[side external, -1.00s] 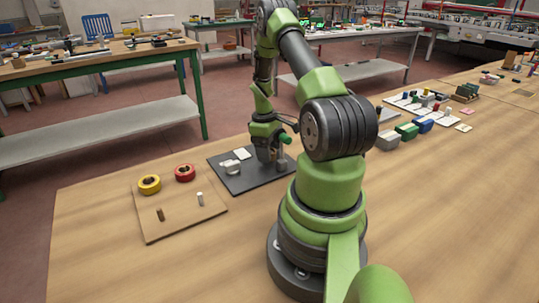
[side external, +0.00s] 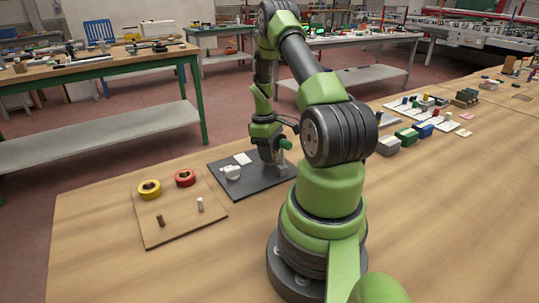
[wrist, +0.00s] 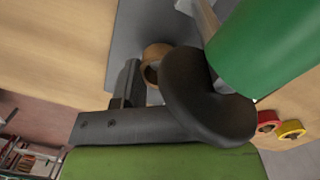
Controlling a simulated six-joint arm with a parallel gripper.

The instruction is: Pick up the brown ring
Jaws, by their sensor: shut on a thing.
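The brown ring (wrist: 153,62) shows in the wrist view against the dark grey mat, at my gripper's fingers. My gripper (wrist: 146,85) is shut on it; one dark finger lies at the ring's left side, and a black rounded part of my arm hides much of the right side. In the side view my gripper (side external: 281,163) is low over the right part of the dark mat (side external: 250,184). The ring cannot be made out there. I cannot tell whether it touches the mat.
A board (side external: 182,232) to the left carries a brown peg (side external: 160,221) and a white peg (side external: 200,205). A yellow ring (side external: 149,190) and a red ring (side external: 185,178) lie at its far edge. A white object (side external: 231,172) stands on the mat. Small boxes (side external: 407,134) stand at right.

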